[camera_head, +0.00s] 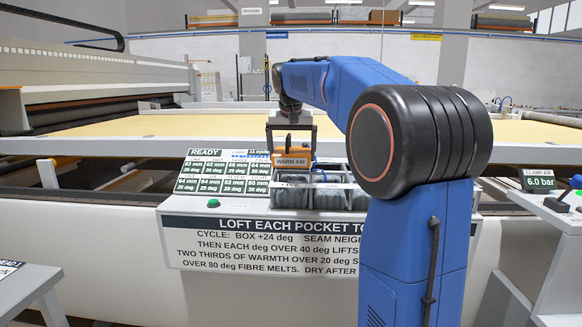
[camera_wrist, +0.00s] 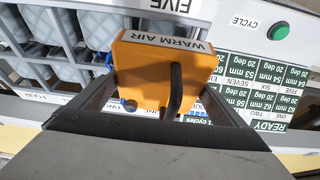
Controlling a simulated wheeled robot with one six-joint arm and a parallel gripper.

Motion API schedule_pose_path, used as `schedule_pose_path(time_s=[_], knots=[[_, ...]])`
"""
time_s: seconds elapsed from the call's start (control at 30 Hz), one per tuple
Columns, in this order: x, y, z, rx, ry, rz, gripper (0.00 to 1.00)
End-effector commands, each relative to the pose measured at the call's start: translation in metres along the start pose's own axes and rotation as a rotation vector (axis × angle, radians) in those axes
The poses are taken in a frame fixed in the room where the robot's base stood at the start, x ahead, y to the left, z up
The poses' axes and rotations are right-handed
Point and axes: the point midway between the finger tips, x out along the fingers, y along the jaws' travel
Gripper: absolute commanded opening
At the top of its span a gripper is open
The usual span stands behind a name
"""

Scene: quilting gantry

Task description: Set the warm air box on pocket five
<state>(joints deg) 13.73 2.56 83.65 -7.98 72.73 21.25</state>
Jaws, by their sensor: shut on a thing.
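The warm air box (camera_head: 291,160) is orange, with a white label and a dark handle. It hangs upright in my gripper (camera_head: 290,128) over the left end of the pocket block. It also shows large in the wrist view (camera_wrist: 150,75), between the two dark fingers of my gripper (camera_wrist: 160,108). A white strip reading FIVE (camera_wrist: 168,6) lies just beyond the box in the wrist view. The box hides most of the pocket behind that strip. I cannot tell whether the box touches the pocket.
Grey padded pockets (camera_wrist: 60,72) continue beside the box. The READY display (camera_head: 222,172) and green button (camera_head: 213,202) are on the left. A sign (camera_head: 262,241) hangs in front. A clamp air readout (camera_head: 539,182) stands at right. My arm hides part of the right side.

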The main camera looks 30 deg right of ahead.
Motion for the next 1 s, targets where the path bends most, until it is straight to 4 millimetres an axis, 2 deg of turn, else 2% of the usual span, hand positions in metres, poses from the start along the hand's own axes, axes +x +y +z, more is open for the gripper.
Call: schedule_pose_path(time_s=[0.17,0.4,0.77,0.8,1.0], knots=[[0.011,0.0,0.005,0.0,0.0,0.0,0.61],[0.038,0.0,0.016,0.0,0.001,0.0,0.61],[0.041,0.0,0.017,0.0,0.0,0.0,0.61],[0.042,0.0,0.017,0.0,0.0,0.0,1.0],[0.041,0.0,0.017,0.0,0.0,0.0,1.0]])
